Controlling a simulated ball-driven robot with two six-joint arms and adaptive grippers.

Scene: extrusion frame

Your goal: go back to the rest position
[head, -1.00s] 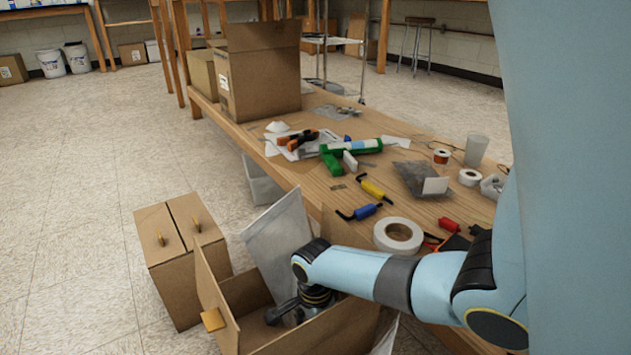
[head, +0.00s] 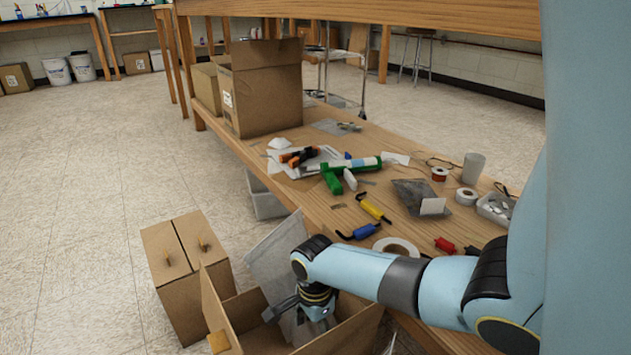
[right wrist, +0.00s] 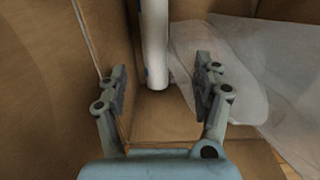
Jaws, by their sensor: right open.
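My right gripper (head: 288,318) hangs down inside an open cardboard box (head: 213,308) on the floor beside the low bench. In the right wrist view the two fingers (right wrist: 162,78) are spread apart with nothing held between them. A white tube (right wrist: 155,45) stands in the box just beyond the fingertips. A translucent plastic bag (right wrist: 275,80) lies to the right of the fingers; it also shows in the head view (head: 275,250), rising out of the box. My right forearm hides part of the box. My left gripper is not in view.
A closed cardboard box (head: 180,285) stands left of the open one. The wooden bench (head: 320,200) carries tools, tape rolls and a large carton (head: 262,90). A wooden shelf edge (head: 400,14) crosses the top. The floor (head: 80,210) at left is clear.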

